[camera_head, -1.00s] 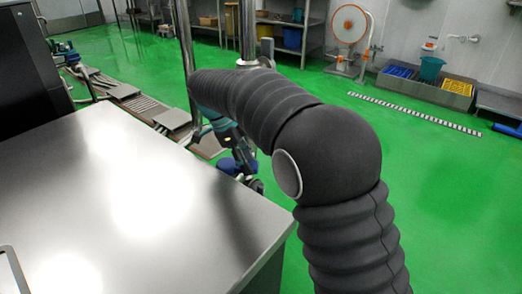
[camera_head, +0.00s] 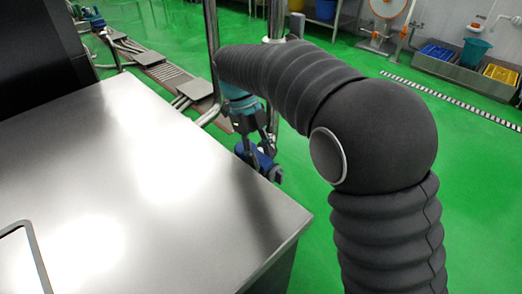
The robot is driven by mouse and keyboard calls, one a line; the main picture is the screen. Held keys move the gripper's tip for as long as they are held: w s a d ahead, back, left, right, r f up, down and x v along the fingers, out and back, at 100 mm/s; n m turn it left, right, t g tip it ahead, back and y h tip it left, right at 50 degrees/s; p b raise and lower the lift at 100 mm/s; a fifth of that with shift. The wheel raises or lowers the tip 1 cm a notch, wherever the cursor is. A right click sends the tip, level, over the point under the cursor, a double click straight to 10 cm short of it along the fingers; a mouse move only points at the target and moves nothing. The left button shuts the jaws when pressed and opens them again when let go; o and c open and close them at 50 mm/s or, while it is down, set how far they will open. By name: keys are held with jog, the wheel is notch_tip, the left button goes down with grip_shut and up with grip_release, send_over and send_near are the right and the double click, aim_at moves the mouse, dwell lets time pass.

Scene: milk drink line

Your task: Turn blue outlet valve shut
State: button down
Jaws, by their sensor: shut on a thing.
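The blue outlet valve (camera_head: 265,161) shows as a small blue shape with dark parts, just past the far right edge of the steel table. My gripper (camera_head: 251,149) hangs below the teal wrist section at the end of my black-sleeved arm. Its grey fingers reach down to the blue valve part and are shut on it. The fingertips and the valve are small and partly overlap, so the exact grip and the handle's angle are hard to tell. The table edge hides the lower part of the valve.
A shiny steel table (camera_head: 120,190) fills the left foreground, with a dark cabinet (camera_head: 35,60) behind it. Vertical steel pipes (camera_head: 212,45) stand close to my gripper. Drain grating (camera_head: 160,75) runs behind. Green floor (camera_head: 470,190) is open at right, with bins (camera_head: 475,52) along the wall.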

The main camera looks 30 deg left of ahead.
jog(key=shift+s, duration=0.1)
dwell(0.3)
jog(key=c, duration=0.7)
grip_release()
jog(key=shift+a, duration=0.1)
jog(key=v, duration=1.2)
